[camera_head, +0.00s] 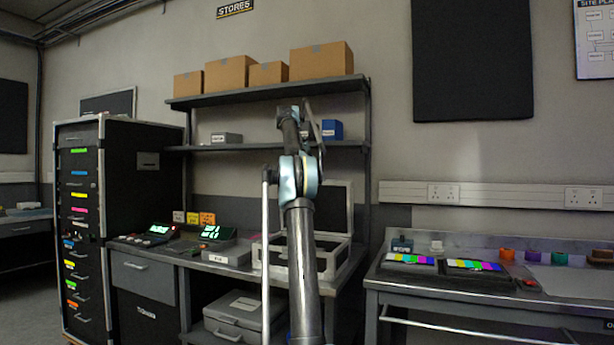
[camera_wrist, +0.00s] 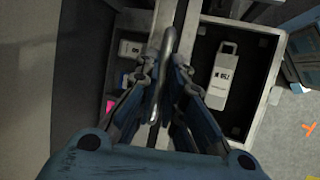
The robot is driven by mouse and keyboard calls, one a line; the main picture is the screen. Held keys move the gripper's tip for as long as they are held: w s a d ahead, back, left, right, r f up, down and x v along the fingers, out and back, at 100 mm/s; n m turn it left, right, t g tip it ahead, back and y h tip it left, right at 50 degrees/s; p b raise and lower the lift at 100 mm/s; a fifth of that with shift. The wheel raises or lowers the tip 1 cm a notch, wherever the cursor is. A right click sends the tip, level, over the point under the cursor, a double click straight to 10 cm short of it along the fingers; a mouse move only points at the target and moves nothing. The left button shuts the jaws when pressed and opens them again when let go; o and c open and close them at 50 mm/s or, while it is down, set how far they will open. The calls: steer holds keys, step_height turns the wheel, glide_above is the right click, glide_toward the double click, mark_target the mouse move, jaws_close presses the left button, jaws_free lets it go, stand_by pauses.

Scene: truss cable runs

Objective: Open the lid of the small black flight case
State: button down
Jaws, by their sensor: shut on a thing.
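The small flight case (camera_head: 342,258) stands on the bench in the head view, with pale edges and a dark inside. Its lid (camera_head: 338,200) is raised and stands roughly upright at the back; my arm covers part of both. In the wrist view, my gripper (camera_wrist: 165,74) is shut on a narrow grey bar (camera_wrist: 170,38), which looks like the lid's handle or edge. The open case (camera_wrist: 272,95) lies to the right of my fingers, with a white labelled device inside. My fingertips cannot be made out clearly in the head view.
Shelves above hold cardboard boxes (camera_head: 320,62) and a blue box (camera_head: 332,130). A grey case (camera_head: 238,315) sits below the bench. Another bench (camera_head: 500,300) stands right, across a gap.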

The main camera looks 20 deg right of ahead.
steer(key=shift+s+d, duration=0.1)
steer(key=shift+d, duration=0.1)
steer(key=c, duration=1.7)
jaws_free()
steer(key=shift+a, duration=0.15)
steer(key=shift+r, duration=0.1)
steer(key=shift+v, duration=1.4)
steer(key=a, duration=1.2)
steer(key=shift+w, duration=0.35)
